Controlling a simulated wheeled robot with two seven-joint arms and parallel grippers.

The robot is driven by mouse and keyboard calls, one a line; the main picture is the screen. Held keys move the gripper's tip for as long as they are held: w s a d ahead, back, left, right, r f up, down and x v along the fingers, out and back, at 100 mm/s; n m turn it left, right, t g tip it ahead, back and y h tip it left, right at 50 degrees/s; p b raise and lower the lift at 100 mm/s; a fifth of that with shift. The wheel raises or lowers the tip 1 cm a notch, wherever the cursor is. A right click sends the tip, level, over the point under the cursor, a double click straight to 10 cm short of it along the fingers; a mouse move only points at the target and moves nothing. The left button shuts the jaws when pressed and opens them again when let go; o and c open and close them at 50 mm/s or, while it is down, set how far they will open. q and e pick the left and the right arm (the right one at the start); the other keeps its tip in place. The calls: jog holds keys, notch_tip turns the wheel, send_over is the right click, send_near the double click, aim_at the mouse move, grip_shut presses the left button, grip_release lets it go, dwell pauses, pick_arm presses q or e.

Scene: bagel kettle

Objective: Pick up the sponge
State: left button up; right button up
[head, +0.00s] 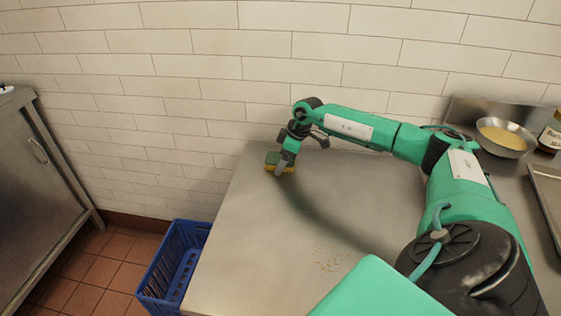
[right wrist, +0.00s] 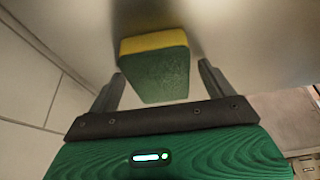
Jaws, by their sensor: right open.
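The sponge (head: 272,160), green with a yellow layer, lies on the steel table near its back left corner, close to the tiled wall. My right gripper (head: 283,168) is down at the sponge and partly covers it. In the right wrist view the sponge (right wrist: 155,66) shows its green face and yellow edge just beyond my right gripper (right wrist: 160,82). The two fingers are apart, one on each side of the sponge's near end, with gaps visible. My left gripper is not in view.
The steel table (head: 240,240) is mostly clear, with scattered crumbs (head: 330,260) near the front. A blue crate (head: 172,265) stands on the floor to the left. A bowl (head: 503,137), a jar (head: 551,133) and a tray (head: 545,190) are at the right.

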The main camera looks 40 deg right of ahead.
jog(key=shift+c, duration=0.5)
jog(key=c, duration=1)
jog(key=shift+o, duration=0.2)
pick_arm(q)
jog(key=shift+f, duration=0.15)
